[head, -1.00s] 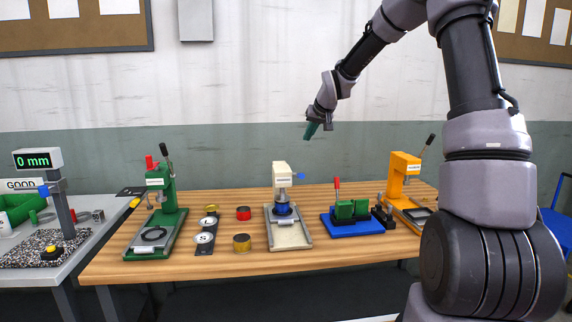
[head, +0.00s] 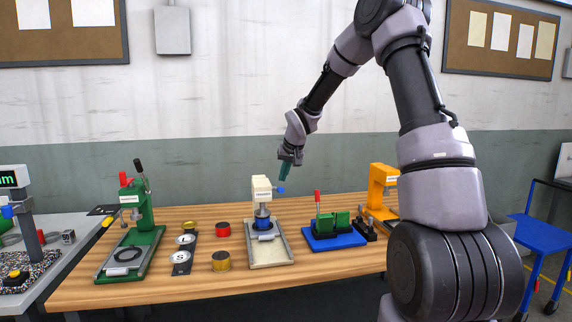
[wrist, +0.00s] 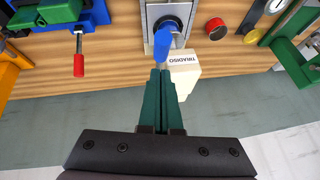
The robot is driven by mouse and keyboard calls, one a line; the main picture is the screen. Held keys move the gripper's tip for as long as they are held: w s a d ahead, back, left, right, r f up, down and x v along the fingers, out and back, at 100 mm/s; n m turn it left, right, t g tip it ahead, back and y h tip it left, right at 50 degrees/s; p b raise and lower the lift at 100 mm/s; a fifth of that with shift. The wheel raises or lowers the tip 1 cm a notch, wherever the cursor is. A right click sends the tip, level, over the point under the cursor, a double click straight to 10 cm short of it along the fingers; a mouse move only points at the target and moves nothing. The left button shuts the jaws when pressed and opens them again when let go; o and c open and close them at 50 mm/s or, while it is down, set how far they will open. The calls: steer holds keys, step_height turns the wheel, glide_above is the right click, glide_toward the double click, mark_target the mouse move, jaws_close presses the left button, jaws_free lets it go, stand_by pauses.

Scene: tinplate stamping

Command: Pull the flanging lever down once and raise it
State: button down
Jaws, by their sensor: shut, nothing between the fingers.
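The cream press (head: 261,188) stands mid-table with a blue-tipped lever (head: 281,190) sticking out to its right, near its top. No label that I can read names the flanging lever. My gripper (head: 286,174), with green fingers, points down just above this blue tip. In the wrist view my shut fingers (wrist: 160,75) hold nothing and end close to the blue lever tip (wrist: 162,42); I cannot tell whether they touch it. The cream press head (wrist: 184,72) is right beside the fingers there.
The green press (head: 142,215) with a black-knobbed lever is at left. A blue-based fixture (head: 333,241) with a red handle (head: 317,197) and the orange press (head: 379,182) are at right. Tins (head: 221,260) sit left of the cream press. A blue cart (head: 546,240) stands far right.

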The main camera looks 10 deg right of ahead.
mark_target(278, 190)
steer(key=shift+s+a+f, duration=0.15)
steer(key=shift+s+f, duration=0.05)
steer(key=shift+f, duration=0.65)
steer(key=shift+s+f, duration=0.1)
step_height(278, 190, down, 6)
steer(key=s, duration=0.2)
